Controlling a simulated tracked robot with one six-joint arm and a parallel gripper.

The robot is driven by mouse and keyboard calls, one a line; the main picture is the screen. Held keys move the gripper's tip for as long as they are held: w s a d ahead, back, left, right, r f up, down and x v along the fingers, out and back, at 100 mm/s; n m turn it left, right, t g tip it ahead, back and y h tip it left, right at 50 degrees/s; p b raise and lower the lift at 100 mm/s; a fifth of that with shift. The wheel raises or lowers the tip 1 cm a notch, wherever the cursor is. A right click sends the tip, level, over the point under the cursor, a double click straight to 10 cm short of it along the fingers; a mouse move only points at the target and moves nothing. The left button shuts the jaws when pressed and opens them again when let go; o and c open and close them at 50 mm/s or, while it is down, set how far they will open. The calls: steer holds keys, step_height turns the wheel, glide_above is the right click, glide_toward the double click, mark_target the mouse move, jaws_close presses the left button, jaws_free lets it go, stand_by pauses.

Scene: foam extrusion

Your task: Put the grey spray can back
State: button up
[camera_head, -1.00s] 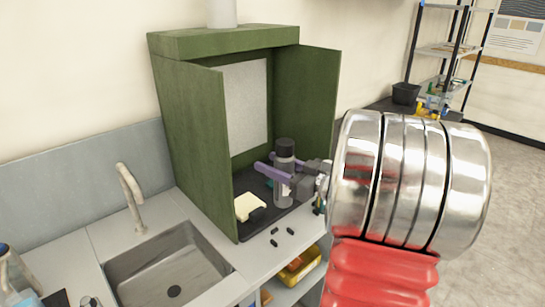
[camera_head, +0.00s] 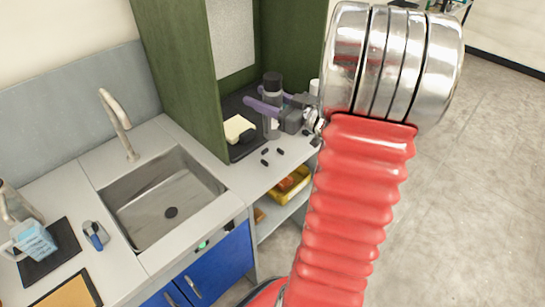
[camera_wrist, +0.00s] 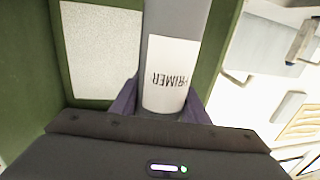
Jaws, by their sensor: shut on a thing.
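The grey spray can (camera_head: 271,122) has a black cap and stands upright between the purple fingers of my gripper (camera_head: 272,104). In the wrist view the can (camera_wrist: 172,25) shows a white label reading PRIMER, and the purple fingers (camera_wrist: 158,108) lie on both sides of it. My gripper is shut on the can, at the open front of the green booth (camera_head: 175,75). Whether the can's base touches the surface under it, I cannot tell.
A pale yellow block (camera_head: 238,128) lies on the booth's dark floor, left of the can. Several small black pieces (camera_head: 266,162) lie on the counter in front. A sink (camera_head: 165,200) with a tap (camera_head: 117,122) is at left. A yellow tray (camera_head: 288,186) sits on the shelf below.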

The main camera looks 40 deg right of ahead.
steer(key=shift+f, duration=2.9)
steer(key=shift+f, duration=2.2)
steer(key=o, duration=1.3)
steer(key=shift+o, duration=0.2)
steer(key=shift+s, duration=0.1)
